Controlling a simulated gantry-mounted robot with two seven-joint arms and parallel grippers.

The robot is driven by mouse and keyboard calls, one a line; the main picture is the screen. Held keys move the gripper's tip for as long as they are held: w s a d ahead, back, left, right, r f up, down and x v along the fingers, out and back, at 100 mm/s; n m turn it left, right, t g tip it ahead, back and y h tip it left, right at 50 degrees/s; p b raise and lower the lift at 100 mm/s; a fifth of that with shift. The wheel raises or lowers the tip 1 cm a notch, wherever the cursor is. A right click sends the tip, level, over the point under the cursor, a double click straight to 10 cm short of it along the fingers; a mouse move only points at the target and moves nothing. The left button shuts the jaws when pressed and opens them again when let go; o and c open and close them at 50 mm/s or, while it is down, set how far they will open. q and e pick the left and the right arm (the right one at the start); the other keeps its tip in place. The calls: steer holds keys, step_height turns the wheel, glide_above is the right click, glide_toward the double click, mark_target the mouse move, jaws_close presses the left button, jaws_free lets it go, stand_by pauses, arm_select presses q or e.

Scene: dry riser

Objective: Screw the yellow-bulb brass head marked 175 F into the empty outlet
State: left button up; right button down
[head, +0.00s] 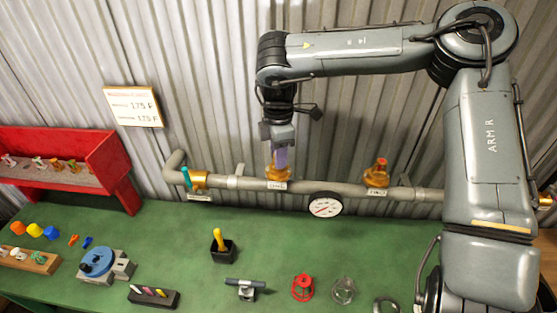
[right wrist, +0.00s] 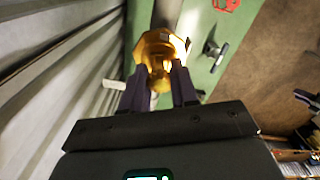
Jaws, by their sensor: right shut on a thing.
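My right gripper (head: 279,160) points down over the grey pipe (head: 325,189) and is shut on a brass head (head: 278,173). The brass head is at the pipe's middle outlet, just above a white tag (head: 277,186). In the right wrist view the brass head (right wrist: 158,44) sits between the fingertips (right wrist: 164,72). Its bulb colour and marking cannot be made out, and whether its thread is engaged is hidden. Another brass head (head: 377,172) stands on the pipe further right, above its own tag. My left gripper is not in view.
A red rack (head: 110,155) at the left holds several heads. A sign (head: 134,106) on the corrugated wall reads 175 F. The green bench (head: 180,240) carries a blue-topped device (head: 97,262), a black cup (head: 222,244) and a red cage (head: 303,288).

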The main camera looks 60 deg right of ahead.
steer(key=shift+f+m, duration=0.1)
steer(key=shift+m, duration=0.3)
steer(key=shift+m, duration=0.3)
steer(key=m+b, duration=0.2)
steer(key=b, duration=0.1)
steer(key=shift+f+m, duration=0.15)
steer(key=shift+m, duration=0.25)
steer(key=shift+m+b, duration=0.55)
steer(key=shift+m, duration=0.35)
steer(key=shift+r+m, duration=0.25)
steer(key=shift+m, duration=0.25)
